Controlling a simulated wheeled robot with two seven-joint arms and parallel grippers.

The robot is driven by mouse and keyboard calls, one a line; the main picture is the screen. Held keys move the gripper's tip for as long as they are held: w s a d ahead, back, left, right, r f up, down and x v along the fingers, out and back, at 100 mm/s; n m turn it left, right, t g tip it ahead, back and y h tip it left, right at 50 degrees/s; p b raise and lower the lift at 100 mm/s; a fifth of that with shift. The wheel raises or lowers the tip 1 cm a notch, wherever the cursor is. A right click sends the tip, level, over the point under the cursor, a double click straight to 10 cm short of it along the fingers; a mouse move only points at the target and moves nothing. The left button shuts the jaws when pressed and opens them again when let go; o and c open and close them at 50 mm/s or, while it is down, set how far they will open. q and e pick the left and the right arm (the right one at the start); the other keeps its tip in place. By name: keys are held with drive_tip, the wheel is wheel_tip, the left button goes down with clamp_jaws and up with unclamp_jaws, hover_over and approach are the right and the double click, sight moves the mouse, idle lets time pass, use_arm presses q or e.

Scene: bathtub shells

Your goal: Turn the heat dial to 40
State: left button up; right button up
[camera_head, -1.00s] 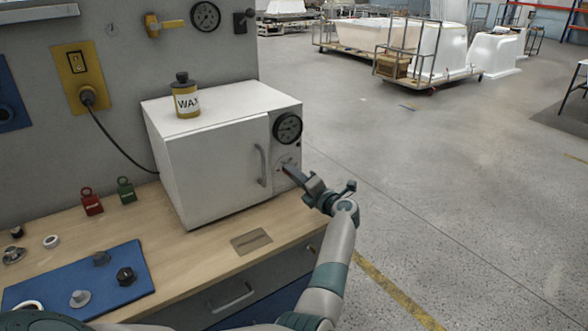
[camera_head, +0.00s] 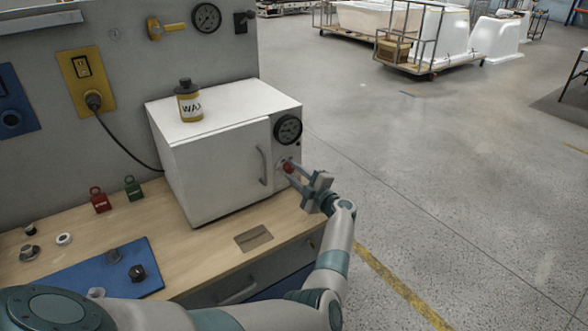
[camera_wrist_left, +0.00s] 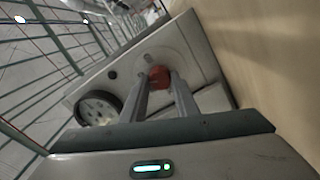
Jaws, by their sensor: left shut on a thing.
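The white heater box (camera_head: 215,165) stands on the wooden bench with its door handle (camera_head: 263,166) at the front. A round black gauge (camera_head: 288,129) sits on its right front panel, and it also shows in the wrist view (camera_wrist_left: 98,108). Below the gauge is the red heat dial (camera_head: 288,167); the wrist view shows it (camera_wrist_left: 158,76) at the fingertips. My left gripper (camera_head: 291,171) is shut on the red dial, with a finger on either side. I cannot read any dial marks or numbers. My right gripper is not in view.
A blue mat (camera_head: 85,283) holds several knobs. Floor to the right is open.

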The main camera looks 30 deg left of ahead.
use_arm(q)
drive_tip(key=shift+m, duration=0.5)
drive_tip(key=o, duration=1.1)
drive_tip(key=shift+c, duration=0.2)
drive_tip(key=shift+d, duration=0.1)
